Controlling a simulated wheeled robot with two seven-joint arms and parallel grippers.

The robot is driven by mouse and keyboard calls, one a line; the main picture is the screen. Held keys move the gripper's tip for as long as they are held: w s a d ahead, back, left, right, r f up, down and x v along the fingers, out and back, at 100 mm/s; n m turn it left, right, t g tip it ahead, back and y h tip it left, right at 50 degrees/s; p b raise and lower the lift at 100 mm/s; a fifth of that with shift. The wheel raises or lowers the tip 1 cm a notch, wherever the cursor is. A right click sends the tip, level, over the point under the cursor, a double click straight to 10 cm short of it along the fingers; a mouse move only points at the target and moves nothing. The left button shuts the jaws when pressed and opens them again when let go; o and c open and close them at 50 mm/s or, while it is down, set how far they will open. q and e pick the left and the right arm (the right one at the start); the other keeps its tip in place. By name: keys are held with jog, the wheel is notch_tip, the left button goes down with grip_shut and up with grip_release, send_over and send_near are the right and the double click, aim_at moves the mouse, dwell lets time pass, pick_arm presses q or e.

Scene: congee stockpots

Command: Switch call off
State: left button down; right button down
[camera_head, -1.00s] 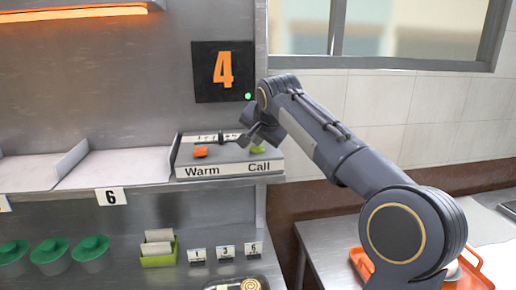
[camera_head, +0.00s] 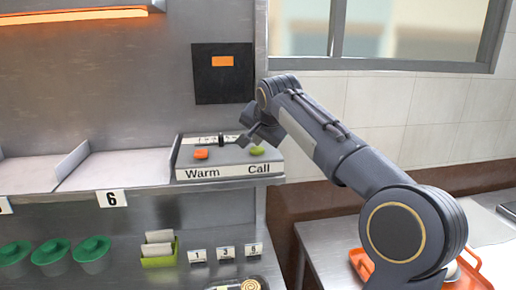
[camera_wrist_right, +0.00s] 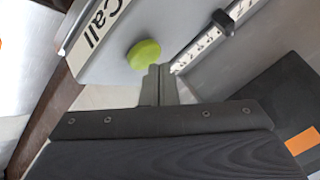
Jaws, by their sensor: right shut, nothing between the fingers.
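The control box (camera_head: 228,172) sits at the right end of the steel shelf, with "Warm" and "Call" on its front. The green call switch (camera_head: 257,151) is on top above "Call", and an orange switch (camera_head: 201,154) is above "Warm". My right gripper (camera_head: 246,139) is shut and empty, close beside the call switch. In the right wrist view the shut fingertips (camera_wrist_right: 160,72) are just beside the green switch (camera_wrist_right: 144,55); contact is unclear. The black display (camera_head: 223,73) above shows an orange bar, and no green light shows on it. My left gripper is out of view.
A slider with a marked scale (camera_head: 221,140) is at the back of the box. Below are green cups (camera_head: 92,249), a green card holder (camera_head: 159,250) and number tags (camera_head: 226,252). An orange tray (camera_head: 362,265) is on the right counter.

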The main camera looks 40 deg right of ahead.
aim_at(258, 151)
jog(key=shift+r+p, duration=2.85)
jog(key=shift+r, duration=0.2)
jog(key=shift+f, duration=0.1)
jog(key=s+a+f+n+g+y, duration=0.1)
jog(key=s+a+f+n+y, duration=0.2)
jog(key=s+a+f, duration=0.9)
jog(key=s+a+f+n+g+y, duration=0.1)
jog(key=s+a+f+n+y, duration=0.3)
jog(key=s+a+f+n, duration=0.5)
jog(key=s+a+f, duration=0.3)
jog(key=s+f, duration=0.1)
jog(key=s, duration=0.4)
jog(key=shift+f+g, duration=0.15)
jog(key=shift+g, duration=0.25)
